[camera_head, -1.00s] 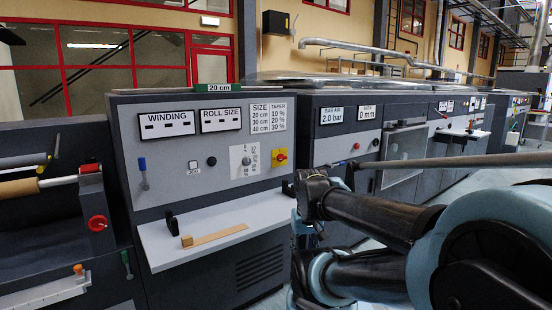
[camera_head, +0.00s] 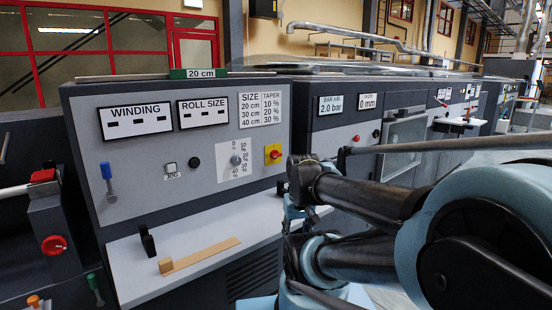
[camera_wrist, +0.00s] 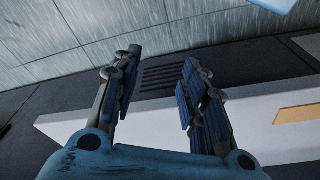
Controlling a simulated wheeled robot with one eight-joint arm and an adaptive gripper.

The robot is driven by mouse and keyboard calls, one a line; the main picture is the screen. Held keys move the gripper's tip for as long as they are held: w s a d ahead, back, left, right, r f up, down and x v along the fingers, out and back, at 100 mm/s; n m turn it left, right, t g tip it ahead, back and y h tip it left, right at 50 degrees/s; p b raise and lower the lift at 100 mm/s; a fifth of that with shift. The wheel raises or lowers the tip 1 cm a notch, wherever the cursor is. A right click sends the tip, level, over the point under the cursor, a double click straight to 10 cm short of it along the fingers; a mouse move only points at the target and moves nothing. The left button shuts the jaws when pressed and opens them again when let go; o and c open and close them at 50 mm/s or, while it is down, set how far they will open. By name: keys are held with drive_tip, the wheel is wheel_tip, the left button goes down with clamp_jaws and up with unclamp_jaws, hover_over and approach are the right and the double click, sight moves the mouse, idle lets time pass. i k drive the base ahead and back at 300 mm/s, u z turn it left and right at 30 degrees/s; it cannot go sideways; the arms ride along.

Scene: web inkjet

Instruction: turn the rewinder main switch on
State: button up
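The main switch (camera_head: 273,154), a red knob on a yellow square plate, sits at the right end of the rewinder's grey control panel (camera_head: 140,160) in the head view. The angle of its knob is too small to read. My gripper (camera_wrist: 161,76) shows in the wrist view with two dark blue-padded fingers apart and nothing between them. It is near the white shelf below the panel, away from the switch, which is not in the wrist view. In the head view my arm reaches in from the right, and its links hide most of the gripper.
The white shelf (camera_head: 135,265) juts out below the panel, with a wooden ruler-like piece (camera_head: 205,254) and a black bracket (camera_head: 147,241) on it. A blue lever (camera_head: 108,182), a white jog button (camera_head: 171,168) and a black knob (camera_head: 194,163) share the panel. The WINDING and ROLL SIZE displays are blank dashes.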

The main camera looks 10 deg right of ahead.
sight(274, 154)
drive_tip(key=z, duration=0.55)
drive_tip(key=k, duration=1.75)
drive_tip(key=u, duration=0.3)
drive_tip(key=i, duration=1)
